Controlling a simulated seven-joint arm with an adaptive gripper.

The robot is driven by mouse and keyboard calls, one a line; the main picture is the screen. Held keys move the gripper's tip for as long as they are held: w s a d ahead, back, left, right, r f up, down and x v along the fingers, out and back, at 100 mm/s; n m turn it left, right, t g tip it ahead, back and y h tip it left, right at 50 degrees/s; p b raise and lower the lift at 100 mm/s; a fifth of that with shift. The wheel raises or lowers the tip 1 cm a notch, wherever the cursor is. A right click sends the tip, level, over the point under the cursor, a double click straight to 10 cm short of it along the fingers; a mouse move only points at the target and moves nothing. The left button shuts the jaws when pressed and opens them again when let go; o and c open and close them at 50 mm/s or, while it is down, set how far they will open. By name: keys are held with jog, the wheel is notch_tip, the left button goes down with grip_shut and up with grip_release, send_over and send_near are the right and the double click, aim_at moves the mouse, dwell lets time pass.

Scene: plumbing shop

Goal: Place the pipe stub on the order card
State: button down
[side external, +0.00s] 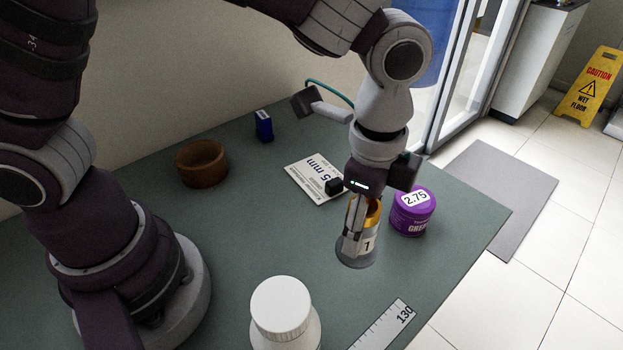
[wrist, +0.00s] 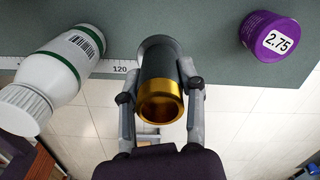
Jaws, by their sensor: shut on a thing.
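The pipe stub (wrist: 160,73) is a dark grey tube with a gold-coloured rim. It sits between the two fingers of my gripper (wrist: 160,100), which are shut on it. In the side view the stub (side external: 369,243) shows a pale label with a "1" and hangs below my gripper (side external: 359,222), close to the table. I cannot tell whether its lower end touches the surface. The card is not visible in the wrist view.
A purple tub (side external: 413,212) marked 2.75 stands close right of the stub. A white bottle (side external: 283,315) and a ruler (side external: 385,325) are in front. A brown bowl (side external: 202,165) and small blue box (side external: 264,126) stand at the back left. The green table (side external: 255,225) is clear between them.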

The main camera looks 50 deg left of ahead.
jog(key=s+a+f+n, duration=0.2)
jog(key=a+n, duration=0.2)
jog(key=a, duration=0.5)
jog(key=s+a+f+n, duration=0.2)
jog(key=a+n, duration=0.1)
jog(key=a, duration=0.6)
send_over(318, 177)
jog(key=shift+f, duration=0.65)
jog(key=shift+w+f, duration=0.1)
jog(key=shift+f, duration=1.65)
jog(key=shift+f, duration=0.1)
jog(key=c, duration=0.7)
grip_release()
jog(key=shift+o, duration=0.2)
